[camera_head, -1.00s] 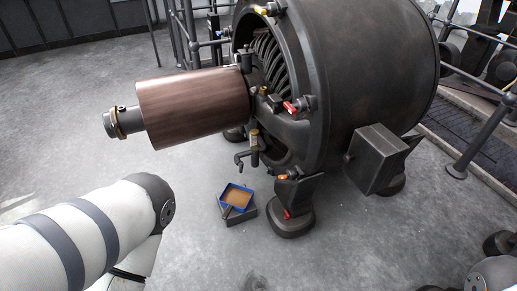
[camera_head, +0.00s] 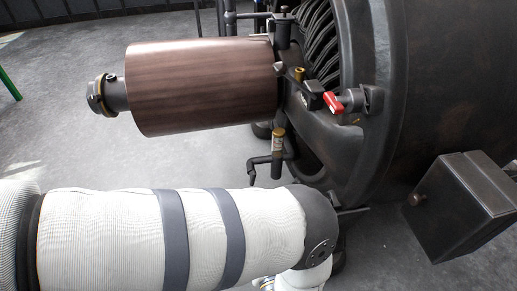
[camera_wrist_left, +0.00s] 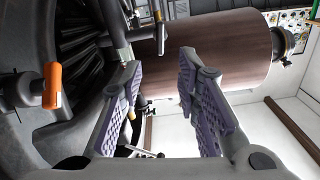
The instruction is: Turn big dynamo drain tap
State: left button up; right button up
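The big dynamo (camera_head: 440,80) fills the right of the head view, with a copper-brown cylinder (camera_head: 205,85) on its shaft. Below the shaft hangs a dark bent pipe with a brass fitting (camera_head: 278,143), which looks like the drain tap. A red-handled lever (camera_head: 333,101) sits on the housing above it. In the left wrist view an orange handle (camera_wrist_left: 52,86) stands at the left on the dark casing. My left gripper (camera_wrist_left: 160,85) is open and empty, with the cylinder behind its fingers. My left arm hides it in the head view. My right gripper is out of view.
A dark box (camera_head: 465,205) juts from the dynamo at the right. My left forearm covers the lower left and middle of the head view. Grey floor (camera_head: 60,130) lies clear at the left. Railings stand behind the dynamo.

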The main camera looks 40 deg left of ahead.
aim_at(254, 180)
pick_arm(q)
jog(key=b+x, duration=0.2)
jog(key=x, duration=0.9)
grip_shut()
